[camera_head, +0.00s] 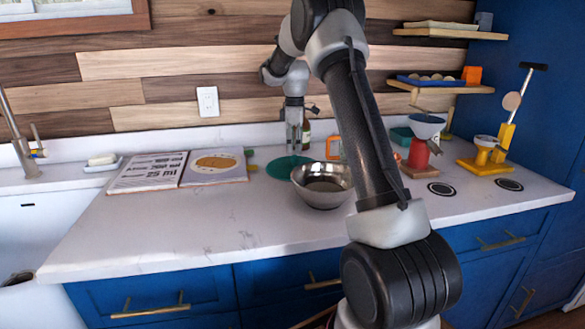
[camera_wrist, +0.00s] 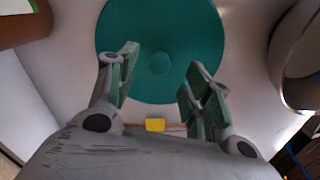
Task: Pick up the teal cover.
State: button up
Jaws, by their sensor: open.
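The teal cover (camera_head: 281,168) is a flat round disc lying on the white counter behind the metal bowl. In the wrist view the teal cover (camera_wrist: 160,30) shows a small round knob at its middle. My gripper (camera_head: 294,146) points down above the cover. In the wrist view my gripper (camera_wrist: 158,72) is open, its two green-padded fingers apart with the knob seen between and beyond their tips. Nothing is held. The bowl hides part of the cover's near edge in the head view.
The metal bowl (camera_head: 323,186) stands close at the cover's front right. An open recipe book (camera_head: 180,172) lies to the left. A bottle (camera_head: 306,134) and an orange frame (camera_head: 333,147) stand behind. The front left counter is clear.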

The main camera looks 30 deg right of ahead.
aim_at(294, 155)
notch_tip(294, 155, down, 5)
jog(key=shift+f, duration=0.1)
grip_shut()
dwell(0.3)
